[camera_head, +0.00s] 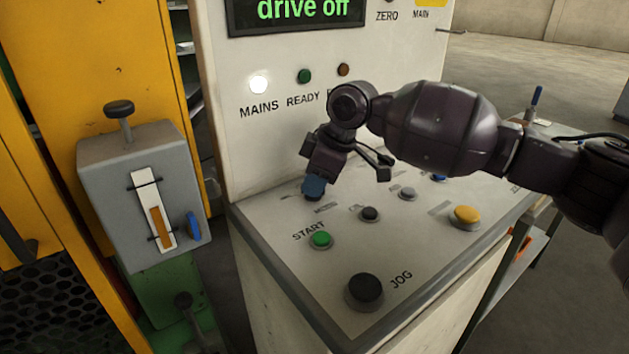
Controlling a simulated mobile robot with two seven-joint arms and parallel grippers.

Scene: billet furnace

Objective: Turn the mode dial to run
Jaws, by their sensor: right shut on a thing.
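My right gripper (314,182) reaches in from the right and points down at the sloped control desk (420,246). It is shut on a small dark knob with blue on it, which I take to be the mode dial (314,192), at the desk's back left. The gripper hides most of the dial, so its pointer and setting cannot be read. The small label beside it is too blurred to read. The display (300,10) above reads "drive off" in green. My left gripper is not in view.
The desk carries a green START button (321,239), a big black JOG button (365,288), a yellow button (466,215) and smaller knobs. The MAINS lamp (258,84) is lit white. A grey box (145,175) with a level gauge stands at left.

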